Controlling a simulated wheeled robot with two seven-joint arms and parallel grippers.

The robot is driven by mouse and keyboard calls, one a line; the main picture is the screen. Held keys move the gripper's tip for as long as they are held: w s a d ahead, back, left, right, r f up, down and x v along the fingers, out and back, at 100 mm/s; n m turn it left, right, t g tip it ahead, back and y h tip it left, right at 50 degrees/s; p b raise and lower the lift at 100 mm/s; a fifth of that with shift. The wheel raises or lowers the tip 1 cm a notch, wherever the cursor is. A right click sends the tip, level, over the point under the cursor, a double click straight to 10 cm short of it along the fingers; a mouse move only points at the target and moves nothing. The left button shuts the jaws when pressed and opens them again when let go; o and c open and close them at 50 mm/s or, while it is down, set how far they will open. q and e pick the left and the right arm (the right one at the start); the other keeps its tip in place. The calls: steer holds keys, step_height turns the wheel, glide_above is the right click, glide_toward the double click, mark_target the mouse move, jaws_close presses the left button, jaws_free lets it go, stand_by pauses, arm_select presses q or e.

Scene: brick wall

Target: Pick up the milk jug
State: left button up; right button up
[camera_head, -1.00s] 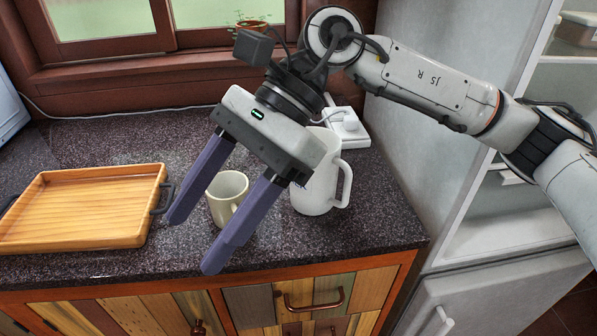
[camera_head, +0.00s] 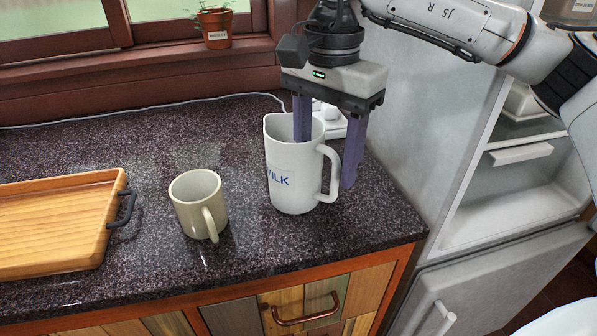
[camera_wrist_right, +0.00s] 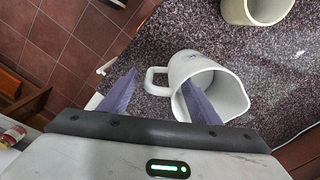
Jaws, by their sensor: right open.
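The white milk jug (camera_head: 290,180), marked "MILK", stands upright on the dark counter. Its handle points right in the head view. My right gripper (camera_head: 327,160) is open above the jug and points down. One purple finger goes down into the jug's mouth; the other is outside, past the handle. In the right wrist view the jug (camera_wrist_right: 212,88) shows its open mouth, with the handle between the two fingers of my right gripper (camera_wrist_right: 160,78). I cannot tell whether the fingers touch the jug. My left gripper is not in view.
A cream mug (camera_head: 197,205) stands left of the jug. A wooden tray (camera_head: 60,222) with a dark handle lies farther left. A white socket box (camera_head: 333,125) is behind the jug, and a grey cabinet wall (camera_head: 410,120) rises on the right. A potted plant (camera_head: 215,30) stands on the windowsill.

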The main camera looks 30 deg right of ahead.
steer(key=shift+d+f, duration=0.2)
steer(key=shift+f, duration=2.55)
steer(key=shift+r, duration=0.1)
jaws_close()
steer(key=shift+r, duration=4.95)
